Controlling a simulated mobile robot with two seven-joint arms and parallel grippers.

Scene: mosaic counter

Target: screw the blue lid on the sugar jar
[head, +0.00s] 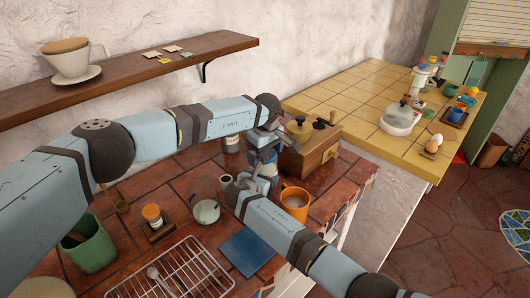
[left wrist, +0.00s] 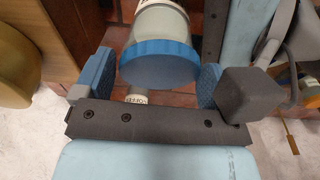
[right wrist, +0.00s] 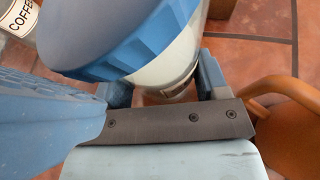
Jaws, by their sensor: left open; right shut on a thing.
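The sugar jar (right wrist: 172,75) stands on the tiled counter, with the blue lid (left wrist: 160,64) over its mouth. How far the lid is threaded I cannot tell. My right gripper (right wrist: 163,85) is shut on the jar's body below the lid. My left gripper (left wrist: 150,75) is open, with its blue finger pads on either side of the lid and gaps visible. In the head view, my left gripper (head: 262,142) is above the jar and my right gripper (head: 240,183) is beside it; together they mostly hide the jar and lid (head: 268,170).
A wooden grinder (head: 312,150) stands just behind the jar, and an orange mug (head: 294,203) is close at its right. A coffee jar (head: 232,144) is behind.

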